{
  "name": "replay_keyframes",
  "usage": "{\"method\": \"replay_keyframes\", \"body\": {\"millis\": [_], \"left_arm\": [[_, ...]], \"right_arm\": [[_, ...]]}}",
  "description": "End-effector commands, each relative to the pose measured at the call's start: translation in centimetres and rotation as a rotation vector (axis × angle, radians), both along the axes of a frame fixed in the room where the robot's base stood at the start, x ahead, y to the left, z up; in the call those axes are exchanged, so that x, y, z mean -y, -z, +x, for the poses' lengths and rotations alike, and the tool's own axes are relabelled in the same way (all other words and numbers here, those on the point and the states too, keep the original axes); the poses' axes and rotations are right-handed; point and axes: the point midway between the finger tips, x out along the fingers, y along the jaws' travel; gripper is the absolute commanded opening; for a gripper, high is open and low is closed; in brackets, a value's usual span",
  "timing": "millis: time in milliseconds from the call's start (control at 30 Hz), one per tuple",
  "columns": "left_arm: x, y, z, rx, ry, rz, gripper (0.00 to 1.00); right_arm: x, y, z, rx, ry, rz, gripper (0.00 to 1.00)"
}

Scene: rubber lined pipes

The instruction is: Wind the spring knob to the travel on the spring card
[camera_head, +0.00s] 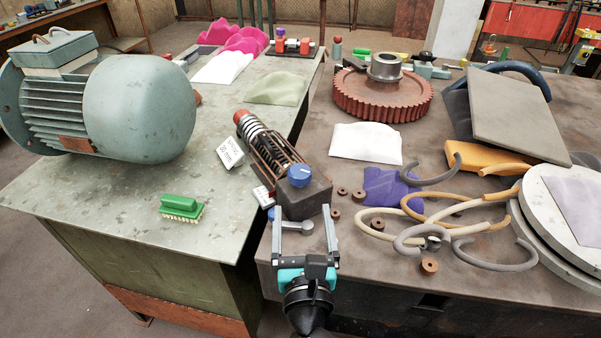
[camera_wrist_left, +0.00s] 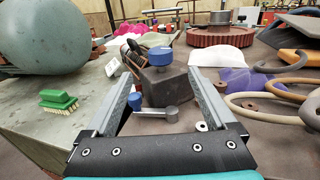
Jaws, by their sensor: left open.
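The blue spring knob (camera_head: 300,175) sits on top of a dark block (camera_head: 304,200) at the end of a spring assembly (camera_head: 262,140) with a coil and dark rods. It also shows in the left wrist view (camera_wrist_left: 161,53). The white spring card (camera_head: 230,152) stands left of the assembly; its small print is hard to read. My left gripper (camera_head: 301,209) is open and empty in front of the block, with the knob beyond its fingertips. A grey lever (camera_wrist_left: 157,112) with a blue end lies low between the fingers. My right gripper is not in view.
A green brush (camera_head: 181,208) and a large grey motor (camera_head: 115,105) are on the left bench. A rusty gear (camera_head: 382,97), white cloth (camera_head: 366,143), purple cloth (camera_head: 388,187), several hoses and rings lie on the right. A small white display or tag (camera_head: 262,196) stands beside the block.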

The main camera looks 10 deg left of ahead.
Motion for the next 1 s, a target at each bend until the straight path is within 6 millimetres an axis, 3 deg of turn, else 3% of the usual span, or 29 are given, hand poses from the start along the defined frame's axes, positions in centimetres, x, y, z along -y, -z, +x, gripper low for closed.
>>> {"method": "replay_keyframes", "body": {"millis": [300, 500, 700, 1000], "left_arm": [[-1.7, 0.0, 6.5, 0.004, 0.001, 0.000, 0.89], [-2.5, 0.0, 9.6, 0.002, 0.002, -0.001, 0.89], [-2.9, 0.1, 11.0, 0.000, 0.003, -0.002, 0.89], [-2.9, 0.0, 11.3, 0.000, 0.004, -0.002, 0.89]], "right_arm": [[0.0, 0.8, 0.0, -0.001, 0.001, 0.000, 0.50], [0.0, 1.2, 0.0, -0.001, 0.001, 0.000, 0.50], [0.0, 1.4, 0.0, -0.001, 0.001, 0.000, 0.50], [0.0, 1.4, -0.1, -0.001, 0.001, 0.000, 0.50]]}}
